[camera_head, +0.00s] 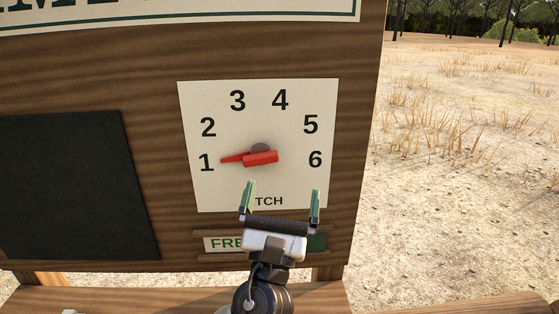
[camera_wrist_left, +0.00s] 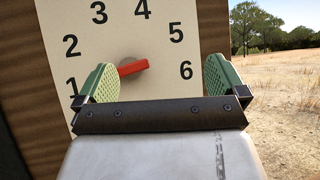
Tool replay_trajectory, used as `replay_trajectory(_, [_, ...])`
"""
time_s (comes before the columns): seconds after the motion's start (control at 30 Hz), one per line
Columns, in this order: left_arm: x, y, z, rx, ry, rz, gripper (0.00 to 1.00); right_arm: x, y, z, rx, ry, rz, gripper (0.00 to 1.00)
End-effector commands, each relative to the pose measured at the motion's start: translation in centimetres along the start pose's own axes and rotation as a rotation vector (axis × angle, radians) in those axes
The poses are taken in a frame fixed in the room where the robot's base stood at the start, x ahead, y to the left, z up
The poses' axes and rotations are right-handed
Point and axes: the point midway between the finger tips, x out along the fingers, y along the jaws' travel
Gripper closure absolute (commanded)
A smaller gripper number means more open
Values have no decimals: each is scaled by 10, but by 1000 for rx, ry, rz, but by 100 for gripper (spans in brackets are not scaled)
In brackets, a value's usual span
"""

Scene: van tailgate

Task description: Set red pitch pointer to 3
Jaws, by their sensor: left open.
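The red pitch pointer (camera_head: 251,158) is mounted on a white dial card (camera_head: 218,185) numbered 1 to 6. Its thin tip points left at the 1, and its thicker end lies right of the dark hub. In the left wrist view the red pointer (camera_wrist_left: 133,68) shows between the fingers, its left end hidden by the left finger. My left gripper (camera_head: 280,197) is open and empty, below the pointer in the head view and in front of the card's lower part. Its green-padded fingers also show in the left wrist view (camera_wrist_left: 160,82). My right gripper is not seen.
The card is on a brown wooden board (camera_head: 155,80). A dark panel (camera_head: 75,185) is to its left. Open dry ground lies to the right.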

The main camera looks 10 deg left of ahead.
Motion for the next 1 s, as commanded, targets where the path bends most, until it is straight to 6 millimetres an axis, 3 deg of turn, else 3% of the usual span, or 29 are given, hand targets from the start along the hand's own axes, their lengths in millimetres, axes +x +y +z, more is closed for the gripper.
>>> replay_trajectory(0.13, [-10, 16, -16, -64, 150, 206, 0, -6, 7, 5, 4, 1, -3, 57])
replay_trajectory(0.37, [-14, 24, -27, -86, 231, 310, 0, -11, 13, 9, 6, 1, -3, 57])
replay_trajectory(0.8, [58, 49, -44, -84, 231, 311, 0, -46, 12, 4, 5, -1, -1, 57])
replay_trajectory(1.0, [77, 55, -51, -86, 231, 309, 0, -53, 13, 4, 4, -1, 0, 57])
